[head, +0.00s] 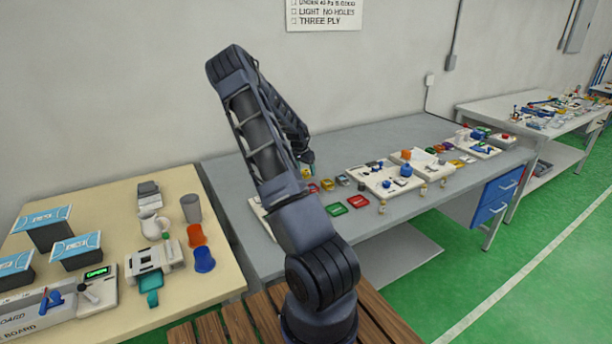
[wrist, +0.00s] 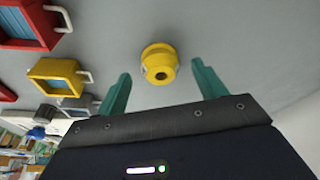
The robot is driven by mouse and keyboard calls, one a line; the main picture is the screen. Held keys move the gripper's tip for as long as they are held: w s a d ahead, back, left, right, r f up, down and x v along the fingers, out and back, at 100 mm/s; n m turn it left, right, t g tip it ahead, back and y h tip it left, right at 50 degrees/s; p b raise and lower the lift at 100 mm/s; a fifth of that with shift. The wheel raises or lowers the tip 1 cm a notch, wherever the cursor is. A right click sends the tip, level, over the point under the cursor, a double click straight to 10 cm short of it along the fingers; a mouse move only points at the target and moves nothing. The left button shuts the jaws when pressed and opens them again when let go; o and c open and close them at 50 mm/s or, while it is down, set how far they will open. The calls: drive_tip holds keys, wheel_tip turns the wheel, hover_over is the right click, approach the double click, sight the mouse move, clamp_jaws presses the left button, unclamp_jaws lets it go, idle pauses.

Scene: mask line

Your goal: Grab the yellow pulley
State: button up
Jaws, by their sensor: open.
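The yellow pulley (wrist: 159,64) is a small round piece with a dark hole in its middle. In the wrist view it sits on the grey table top, ahead of my gripper (wrist: 161,72). The two teal fingers are apart, one on each side of the pulley in the picture, and nothing is held. A gap shows between the pulley and each finger. In the head view my arm hides much of this area, and a small yellow spot (head: 305,173) near the fingers may be the pulley.

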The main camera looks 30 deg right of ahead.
drive_tip(key=shift+x, duration=0.8)
drive_tip(key=shift+a, duration=0.1)
drive_tip(key=c, duration=1.1)
